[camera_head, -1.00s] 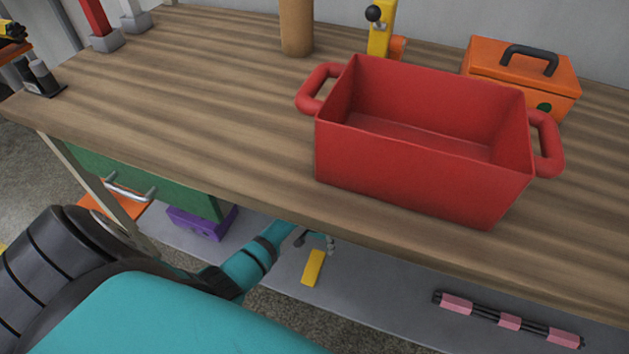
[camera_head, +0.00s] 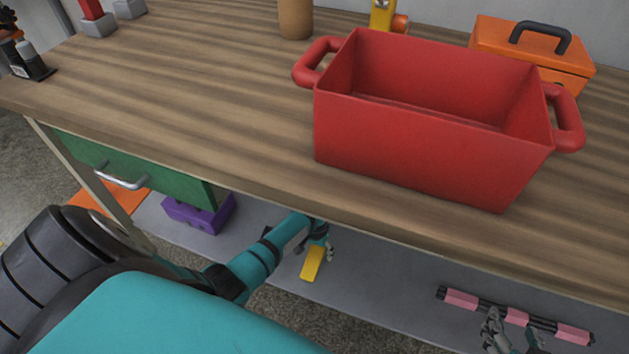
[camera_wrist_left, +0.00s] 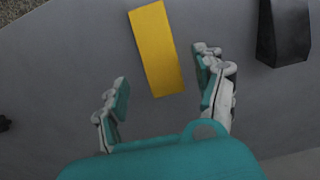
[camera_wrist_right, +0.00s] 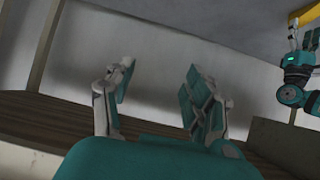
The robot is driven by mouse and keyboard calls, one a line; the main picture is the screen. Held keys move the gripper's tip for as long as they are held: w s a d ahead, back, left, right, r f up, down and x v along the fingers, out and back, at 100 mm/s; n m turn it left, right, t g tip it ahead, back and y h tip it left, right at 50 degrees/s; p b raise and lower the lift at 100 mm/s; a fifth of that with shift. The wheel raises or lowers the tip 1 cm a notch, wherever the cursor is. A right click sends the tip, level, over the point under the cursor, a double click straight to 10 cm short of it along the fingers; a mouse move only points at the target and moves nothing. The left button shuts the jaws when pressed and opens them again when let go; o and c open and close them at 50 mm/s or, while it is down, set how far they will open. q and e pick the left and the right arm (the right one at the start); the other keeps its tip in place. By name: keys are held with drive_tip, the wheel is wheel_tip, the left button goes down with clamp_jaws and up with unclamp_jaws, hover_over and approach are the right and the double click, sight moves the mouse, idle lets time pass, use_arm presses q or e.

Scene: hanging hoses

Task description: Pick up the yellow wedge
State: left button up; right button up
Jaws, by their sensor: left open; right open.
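The yellow wedge (camera_head: 313,262) lies on the grey lower shelf beneath the workbench top. In the left wrist view the wedge (camera_wrist_left: 156,48) shows as a flat yellow block, with its near end between and just ahead of my fingertips. My left gripper (camera_head: 318,246) is open and empty under the bench edge, close to the wedge; its fingers show apart in its wrist view (camera_wrist_left: 163,68). My right gripper (camera_head: 507,338) is near the pink and black rod, low in the head view. In its wrist view (camera_wrist_right: 160,70) it is open with nothing between the fingers.
A red bin (camera_head: 430,145) stands on the wooden workbench (camera_head: 190,100). A purple box (camera_head: 198,213) and a pink-and-black rod (camera_head: 516,317) are on the lower shelf (camera_head: 390,275). A green drawer (camera_head: 140,170) hangs under the bench. A black object (camera_wrist_left: 285,32) lies right of the wedge.

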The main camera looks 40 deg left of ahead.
sight(314, 256)
use_arm(q)
wheel_tip(314, 256, down, 2)
drive_tip(key=shift+s+a+f+b, duration=0.1)
drive_tip(key=shift+f+b, duration=0.05)
drive_tip(key=shift+b, duration=0.45)
wheel_tip(314, 256, down, 2)
drive_tip(key=shift+b, duration=0.6)
drive_tip(key=c, duration=1.3)
use_arm(e)
drive_tip(key=w+a+r+t+y, duration=0.1)
drive_tip(key=w+r+t, duration=0.1)
drive_tip(key=r, duration=0.3)
drive_tip(key=w+a+r+t+y, duration=0.1)
drive_tip(key=w+r+t, duration=0.1)
drive_tip(key=r+t, duration=0.3)
drive_tip(key=shift+w+a+r, duration=0.2)
drive_tip(key=shift+a+r, duration=0.2)
drive_tip(key=shift+r, duration=0.15)
